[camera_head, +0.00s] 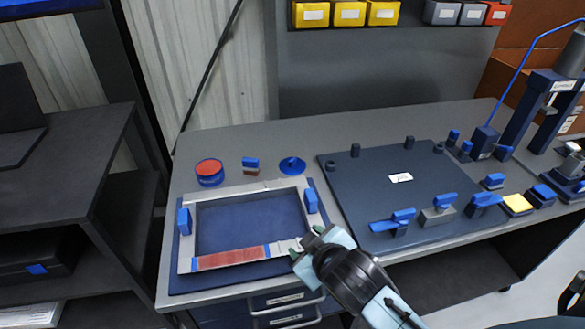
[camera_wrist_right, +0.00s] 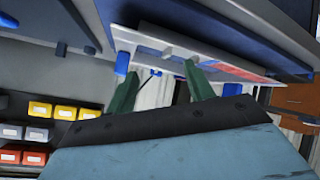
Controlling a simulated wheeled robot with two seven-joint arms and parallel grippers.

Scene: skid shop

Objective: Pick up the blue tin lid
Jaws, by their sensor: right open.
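The blue tin lid (camera_head: 292,165) is a round blue disc with a small raised knob. It lies on the grey bench behind the back edge of the light frame. A round blue tin (camera_head: 209,181) with a red top stands to its left. My right gripper (camera_head: 307,242) is at the front right corner of the frame, well in front of the lid, open and empty. Its green fingers also show apart in the right wrist view (camera_wrist_right: 160,88). A small blue thing between them there is too small to identify. My left gripper is not in view.
The light frame (camera_head: 188,226) with blue clamps surrounds a blue recess. A small blue and brown block (camera_head: 250,166) lies left of the lid. A dark board (camera_head: 372,182) with pegs and several blue clamps fills the right. Bins (camera_head: 349,14) hang behind.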

